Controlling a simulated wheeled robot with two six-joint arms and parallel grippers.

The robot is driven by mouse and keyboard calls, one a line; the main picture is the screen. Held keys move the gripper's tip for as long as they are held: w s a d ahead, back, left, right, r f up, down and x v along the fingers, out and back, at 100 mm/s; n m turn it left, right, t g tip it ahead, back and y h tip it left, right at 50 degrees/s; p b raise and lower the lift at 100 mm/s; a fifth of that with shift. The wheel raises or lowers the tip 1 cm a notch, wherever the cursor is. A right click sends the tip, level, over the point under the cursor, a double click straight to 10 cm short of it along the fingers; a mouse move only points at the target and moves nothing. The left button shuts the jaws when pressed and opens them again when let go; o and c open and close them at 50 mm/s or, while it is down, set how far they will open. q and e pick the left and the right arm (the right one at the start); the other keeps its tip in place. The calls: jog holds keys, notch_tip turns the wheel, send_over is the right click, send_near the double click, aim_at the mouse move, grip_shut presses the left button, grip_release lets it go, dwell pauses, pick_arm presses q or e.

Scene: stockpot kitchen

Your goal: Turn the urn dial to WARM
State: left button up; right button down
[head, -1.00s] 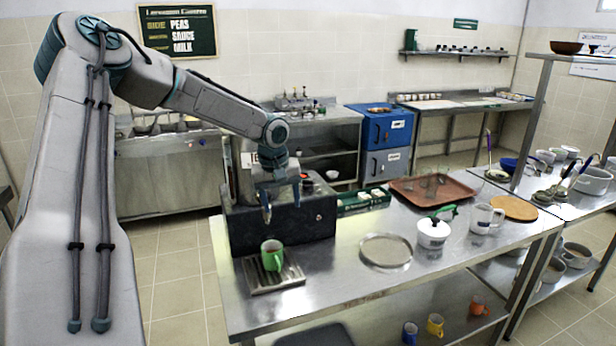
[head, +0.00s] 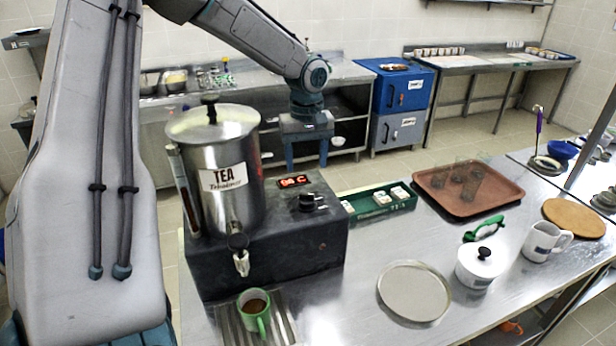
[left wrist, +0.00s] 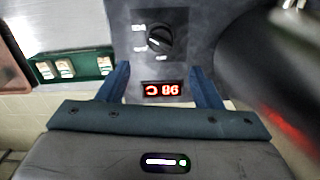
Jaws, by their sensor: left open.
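The urn (head: 215,170) is a steel cylinder labelled TEA on a black base (head: 265,245). Its dial (head: 312,201) is a black knob on top of the base, beside a lit red display (head: 293,181). In the left wrist view the dial (left wrist: 159,39) shows upside down with small white labels around it, too small to read. The display (left wrist: 162,89) lies between my fingers in that picture. My left gripper (head: 306,166) is open and empty, above and beyond the dial, apart from it. My right gripper is not in view.
A green mug (head: 255,312) with brown liquid stands under the urn's tap. A green tray (head: 375,212) of small packets lies right of the base. A round plate (head: 413,292), a white lidded pot (head: 481,264) and a brown tray (head: 474,205) stand on the counter.

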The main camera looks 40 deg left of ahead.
aim_at(307, 194)
pick_arm(q)
jog(key=shift+s+d+f, duration=0.1)
jog(key=shift+s+d, duration=0.1)
jog(key=shift+d, duration=0.05)
jog(key=shift+s+d+f+p, duration=0.1)
jog(key=shift+f+p, duration=0.25)
jog(key=shift+f, duration=0.3)
jog(key=shift+s+d+f+p, duration=0.1)
jog(key=shift+f+p, duration=0.2)
jog(key=shift+f, duration=0.3)
jog(key=f, duration=0.2)
jog(key=f+p, duration=0.1)
jog(key=f, duration=0.2)
jog(key=shift+w+a+f+p, duration=0.25)
jog(key=shift+a+f+p, duration=0.05)
jog(key=shift+f+p, duration=0.1)
jog(key=shift+d+f, duration=0.1)
jog(key=shift+f, duration=0.75)
jog(key=c, duration=1)
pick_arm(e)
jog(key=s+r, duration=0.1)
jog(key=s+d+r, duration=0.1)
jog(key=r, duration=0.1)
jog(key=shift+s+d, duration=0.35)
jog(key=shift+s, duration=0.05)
